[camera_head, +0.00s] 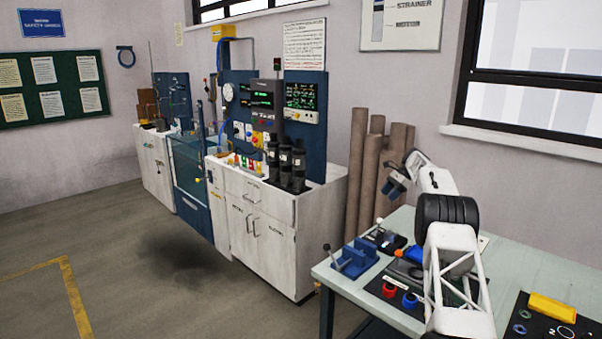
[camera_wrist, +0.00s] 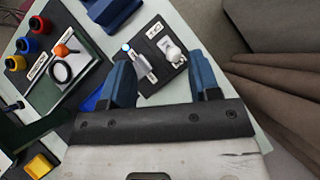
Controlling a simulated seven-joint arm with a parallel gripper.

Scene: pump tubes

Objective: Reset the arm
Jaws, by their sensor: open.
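My gripper (camera_head: 396,180) is raised above the far end of the workbench (camera_head: 335,283) in the head view, at the end of my white arm. In the wrist view my gripper (camera_wrist: 160,82) shows two blue fingers spread apart with nothing between them. Below and beyond the fingers lies a dark mat (camera_wrist: 155,73) with a white knobbed part (camera_wrist: 172,52) and a small silvery cylinder (camera_wrist: 144,66). I cannot tell the exact height of the fingers above the bench.
A blue vise (camera_head: 354,259) stands at the bench's left corner. Tall brown rolls (camera_head: 372,170) stand behind the bench. A white cabinet (camera_head: 262,225) stands left, with open floor before it.

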